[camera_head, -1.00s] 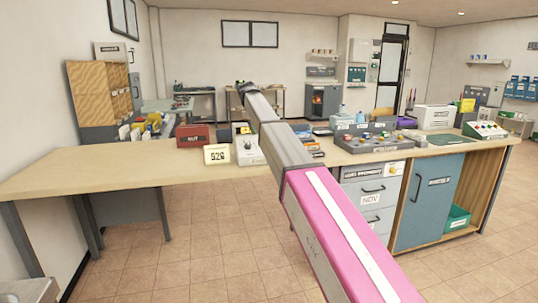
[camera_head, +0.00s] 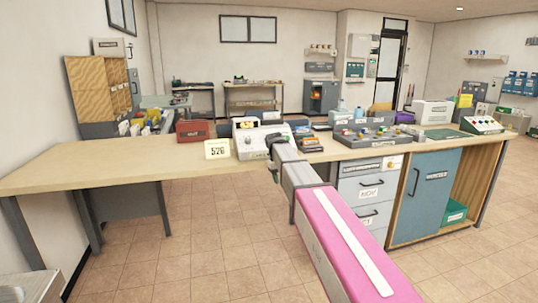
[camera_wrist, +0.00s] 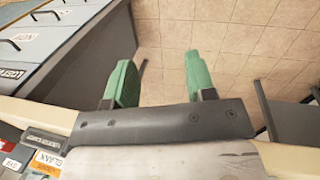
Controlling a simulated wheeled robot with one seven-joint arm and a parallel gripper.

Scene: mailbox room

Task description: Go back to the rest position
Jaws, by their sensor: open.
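My gripper (camera_wrist: 160,82) is open in the wrist view. Its two green fingers stand apart with only tiled floor between them. In the head view my arm reaches forward from the lower right, and its far end is over the wooden counter (camera_head: 95,167), near the white scale-like device (camera_head: 262,138). The fingers are hard to make out there. Nothing is held.
A card reading 526 (camera_head: 217,150) and a red box (camera_head: 192,133) stand left of the device. A grey tray of small items (camera_head: 375,133) is to the right. A drawer unit (camera_head: 362,205) and a blue cabinet door (camera_head: 425,198) are under the counter. The counter's left part is clear.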

